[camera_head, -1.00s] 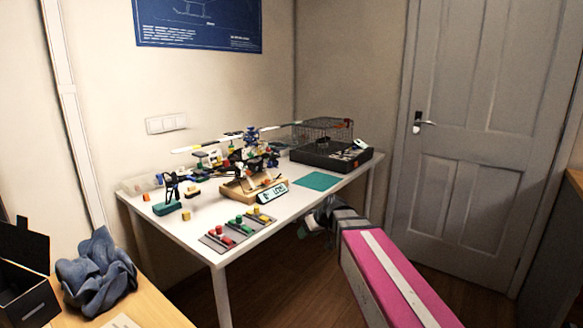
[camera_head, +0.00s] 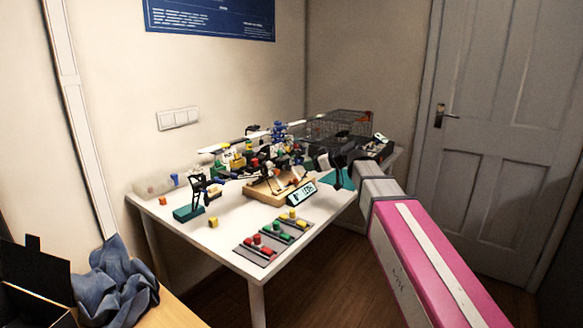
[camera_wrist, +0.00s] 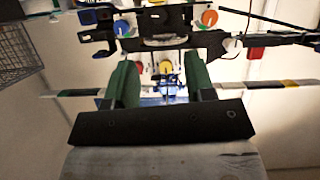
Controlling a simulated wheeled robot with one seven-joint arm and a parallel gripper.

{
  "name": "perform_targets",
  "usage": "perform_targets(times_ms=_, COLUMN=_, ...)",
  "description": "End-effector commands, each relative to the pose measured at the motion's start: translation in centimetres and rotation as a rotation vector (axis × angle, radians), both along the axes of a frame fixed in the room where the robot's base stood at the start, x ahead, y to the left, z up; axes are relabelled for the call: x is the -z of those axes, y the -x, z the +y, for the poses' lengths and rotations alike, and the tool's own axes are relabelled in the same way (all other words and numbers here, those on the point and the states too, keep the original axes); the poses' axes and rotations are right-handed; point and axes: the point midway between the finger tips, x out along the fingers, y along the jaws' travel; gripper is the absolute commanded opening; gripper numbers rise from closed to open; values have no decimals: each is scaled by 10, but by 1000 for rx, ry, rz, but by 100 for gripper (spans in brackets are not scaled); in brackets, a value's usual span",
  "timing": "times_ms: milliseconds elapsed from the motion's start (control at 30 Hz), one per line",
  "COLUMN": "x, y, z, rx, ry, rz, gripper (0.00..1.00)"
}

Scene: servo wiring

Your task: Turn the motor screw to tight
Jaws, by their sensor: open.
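My gripper is open at the end of my pink arm, over the right part of the white table (camera_head: 215,240). In the wrist view, its two green fingers stand apart with a gap between them (camera_wrist: 163,75). A yellow round part (camera_wrist: 166,67) shows between the fingers. I cannot tell which part is the motor screw. A wooden stand (camera_head: 262,194) with a small display (camera_head: 302,194) is left of my gripper.
Grey strips with red (camera_head: 259,246), green and yellow pieces lie at the front edge. A teal-based stand (camera_head: 188,213) is at the left. A wire basket (camera_head: 345,123) stands at the back right. Model parts crowd the table's back. Bare tabletop shows at front left.

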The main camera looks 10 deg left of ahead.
Motion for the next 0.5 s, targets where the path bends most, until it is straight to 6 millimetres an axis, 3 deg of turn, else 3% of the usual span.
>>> perform_targets(times_ms=500, x=32, y=-32, z=68, rx=0, ry=2, rz=4, gripper=50)
